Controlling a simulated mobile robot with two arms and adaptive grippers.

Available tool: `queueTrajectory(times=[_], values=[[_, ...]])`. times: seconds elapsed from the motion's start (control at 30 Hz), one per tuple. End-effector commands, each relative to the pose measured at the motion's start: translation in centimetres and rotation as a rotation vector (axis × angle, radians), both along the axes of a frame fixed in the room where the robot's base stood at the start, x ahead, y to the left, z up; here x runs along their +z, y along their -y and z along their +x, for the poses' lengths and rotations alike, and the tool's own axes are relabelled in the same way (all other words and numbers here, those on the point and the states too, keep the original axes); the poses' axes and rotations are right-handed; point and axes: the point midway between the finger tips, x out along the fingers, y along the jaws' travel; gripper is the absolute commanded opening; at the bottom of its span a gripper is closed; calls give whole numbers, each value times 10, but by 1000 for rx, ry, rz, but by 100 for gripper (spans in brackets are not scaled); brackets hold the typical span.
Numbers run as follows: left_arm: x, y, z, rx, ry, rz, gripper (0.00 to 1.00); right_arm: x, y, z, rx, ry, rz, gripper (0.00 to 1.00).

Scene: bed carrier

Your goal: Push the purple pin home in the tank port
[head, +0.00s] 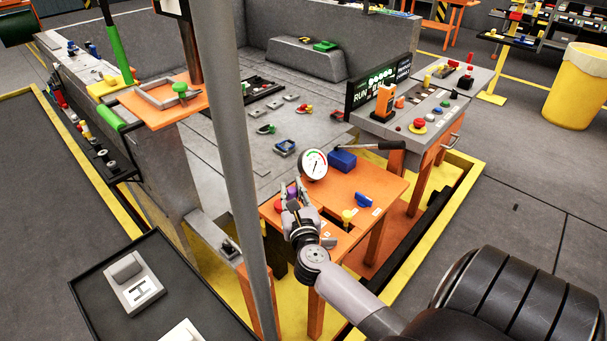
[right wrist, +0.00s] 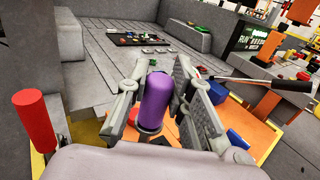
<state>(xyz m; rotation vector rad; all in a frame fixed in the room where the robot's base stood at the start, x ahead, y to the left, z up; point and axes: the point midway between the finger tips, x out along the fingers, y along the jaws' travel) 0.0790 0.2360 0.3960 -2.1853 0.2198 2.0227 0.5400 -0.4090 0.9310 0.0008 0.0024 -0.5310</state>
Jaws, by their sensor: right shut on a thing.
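The purple pin (right wrist: 155,102) stands between the two fingers of my right gripper (right wrist: 150,88), which is shut on it. Its rounded top faces up and its lower end is hidden by the wrist and the fingers. In the head view a small part of the pin (head: 292,190) shows at my right gripper (head: 292,198), over the left side of the orange table (head: 378,182). The tank port is not clearly visible, so I cannot tell how deep the pin sits. My left gripper is not in view.
A red cylinder (right wrist: 34,118) stands left of the gripper. A round gauge (head: 313,164), a blue block (head: 342,160), a blue handle (head: 364,200) and a yellow knob (head: 347,215) are close by on the table. A grey post (head: 238,150) crosses the head view.

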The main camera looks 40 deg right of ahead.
Motion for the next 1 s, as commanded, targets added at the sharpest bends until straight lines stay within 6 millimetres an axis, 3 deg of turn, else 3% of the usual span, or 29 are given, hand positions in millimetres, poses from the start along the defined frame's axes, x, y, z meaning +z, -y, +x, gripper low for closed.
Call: queueTrajectory(times=[0.1, 0.3, 0.8, 1.0], values=[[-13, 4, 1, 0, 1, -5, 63, -12, 38, 18, -93, 3, 1, 0], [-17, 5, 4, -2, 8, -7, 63, -18, 67, 27, -165, 0, 0, 0], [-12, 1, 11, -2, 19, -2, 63, -16, 68, 27, -172, -2, 0, 0], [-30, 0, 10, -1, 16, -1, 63, -35, 68, 27, -170, -2, -1, 0]])
